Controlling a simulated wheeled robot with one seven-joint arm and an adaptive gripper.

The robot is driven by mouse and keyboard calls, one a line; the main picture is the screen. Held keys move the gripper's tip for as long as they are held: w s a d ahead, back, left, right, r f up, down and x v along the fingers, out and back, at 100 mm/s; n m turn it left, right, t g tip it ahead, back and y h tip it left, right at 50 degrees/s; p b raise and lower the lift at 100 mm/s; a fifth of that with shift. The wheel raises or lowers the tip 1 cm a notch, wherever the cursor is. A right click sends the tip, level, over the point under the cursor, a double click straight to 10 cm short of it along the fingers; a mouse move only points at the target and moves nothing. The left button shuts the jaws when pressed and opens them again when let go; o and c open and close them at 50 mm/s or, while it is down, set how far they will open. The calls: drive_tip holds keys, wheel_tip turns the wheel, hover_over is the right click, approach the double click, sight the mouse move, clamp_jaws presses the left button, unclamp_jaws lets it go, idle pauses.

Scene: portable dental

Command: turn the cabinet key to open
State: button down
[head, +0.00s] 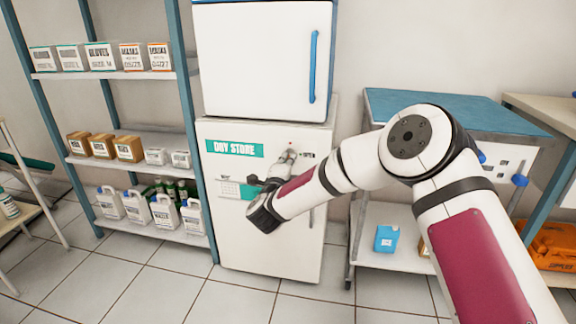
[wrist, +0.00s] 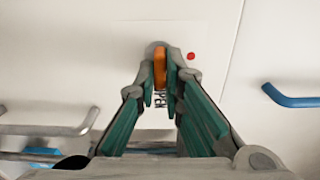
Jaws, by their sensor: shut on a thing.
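The white cabinet (head: 250,255) has a green "DRY STORE" label (head: 234,148), and its door looks shut. My gripper (wrist: 160,75) is shut on the orange key (wrist: 160,66) at the lock on the upper right of the cabinet front. The key's long side runs up and down in the wrist view, towards dark "OPEN" lettering (wrist: 162,100) partly hidden between the fingers. A red dot (wrist: 191,56) lies to the right of the key there. In the head view my gripper (head: 289,157) covers the key. A grey cabinet handle (wrist: 50,130) shows at left in the wrist view.
A white unit with a blue handle (head: 315,66) stands on top of the cabinet. A shelf rack (head: 130,75) with boxes and jugs stands close on the left. A teal-topped cart (head: 455,108) stands on the right. The floor (head: 140,275) in front is clear.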

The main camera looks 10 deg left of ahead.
idle(0.3)
drive_tip(key=c, duration=1.7)
unclamp_jaws()
drive_tip(key=shift+s, duration=0.15)
drive_tip(key=s, duration=1.1)
drive_tip(key=shift+s, duration=0.4)
